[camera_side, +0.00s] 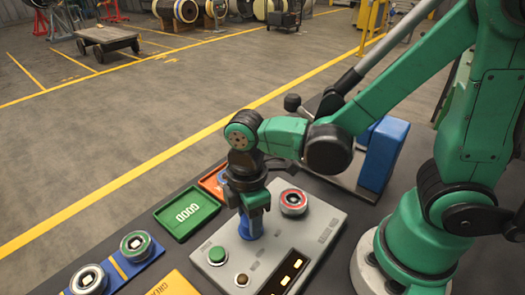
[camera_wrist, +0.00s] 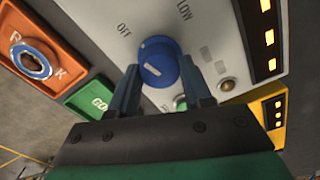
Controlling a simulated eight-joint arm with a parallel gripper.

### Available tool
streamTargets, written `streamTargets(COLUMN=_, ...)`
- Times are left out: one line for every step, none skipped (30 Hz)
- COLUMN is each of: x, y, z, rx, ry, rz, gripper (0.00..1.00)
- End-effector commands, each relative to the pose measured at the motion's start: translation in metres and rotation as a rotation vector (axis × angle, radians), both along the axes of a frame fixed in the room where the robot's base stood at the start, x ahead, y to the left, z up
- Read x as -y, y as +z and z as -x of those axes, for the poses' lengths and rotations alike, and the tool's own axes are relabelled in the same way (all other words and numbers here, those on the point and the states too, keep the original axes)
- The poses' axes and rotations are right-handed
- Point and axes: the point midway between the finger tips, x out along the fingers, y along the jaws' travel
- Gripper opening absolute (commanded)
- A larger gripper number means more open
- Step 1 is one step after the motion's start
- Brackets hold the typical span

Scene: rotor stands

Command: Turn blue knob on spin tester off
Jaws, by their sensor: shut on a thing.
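The spin tester (camera_side: 315,237) is a grey box on the dark bench. Its blue knob (camera_side: 250,229) stands below my gripper (camera_side: 249,208) in the side view. In the wrist view the blue knob (camera_wrist: 158,58) sits between the two fingers of my gripper (camera_wrist: 160,72), which is shut on it. A short white mark shows on the knob's face. The label OFF is at the knob's upper left and LOW at its upper right. Which label the mark points to, I cannot tell. The fingers hide the knob's sides.
The tester also bears a green button (camera_side: 216,255), a small brown button (camera_side: 242,280), a red-ringed round part (camera_side: 293,202) and a lit yellow display (camera_side: 288,272). A green tray (camera_side: 187,213), an orange tray (camera_wrist: 45,52) and a blue rack (camera_side: 120,268) with round parts lie left.

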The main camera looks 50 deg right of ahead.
Motion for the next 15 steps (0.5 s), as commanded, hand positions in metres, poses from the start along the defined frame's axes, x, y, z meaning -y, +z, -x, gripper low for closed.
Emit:
streamTargets(x=0.0007, y=-0.0002, z=0.0006, rx=-0.002, ry=0.001, rz=0.004, gripper=0.00)
streamTargets(x=0.0008, y=-0.0002, z=0.0006, rx=-0.002, ry=0.001, rz=0.004, gripper=0.00)
streamTargets(x=0.0008, y=-0.0002, z=0.0006, rx=-0.002, ry=0.001, rz=0.004, gripper=0.00)
streamTargets(x=0.0008, y=-0.0002, z=0.0006, rx=-0.002, ry=0.001, rz=0.004, gripper=0.00)
streamTargets(x=0.0008, y=-0.0002, z=0.0007, rx=-0.002, ry=0.001, rz=0.003, gripper=0.52)
streamTargets(x=0.0008, y=-0.0001, z=0.0005, rx=-0.002, ry=0.001, rz=0.003, gripper=0.63)
streamTargets(x=0.0007, y=-0.0001, z=0.0005, rx=-0.002, ry=0.001, rz=0.002, gripper=0.72)
streamTargets(x=0.0007, y=-0.0001, z=0.0005, rx=-0.002, ry=0.001, rz=0.002, gripper=0.75)
streamTargets(x=0.0006, y=-0.0001, z=0.0005, rx=-0.001, ry=0.000, rz=0.003, gripper=0.75)
streamTargets(x=0.0005, y=-0.0001, z=0.0003, rx=-0.001, ry=0.000, rz=0.003, gripper=0.75)
streamTargets(x=0.0004, y=0.0000, z=0.0003, rx=-0.001, ry=0.000, rz=0.002, gripper=0.75)
streamTargets(x=0.0004, y=0.0000, z=0.0003, rx=-0.001, ry=0.000, rz=0.002, gripper=0.75)
streamTargets(x=0.0003, y=0.0000, z=0.0002, rx=-0.001, ry=0.000, rz=0.002, gripper=0.75)
streamTargets(x=0.0003, y=0.0000, z=0.0002, rx=-0.001, ry=0.000, rz=0.002, gripper=0.75)
streamTargets(x=0.0003, y=0.0000, z=0.0001, rx=-0.001, ry=0.000, rz=0.002, gripper=0.75)
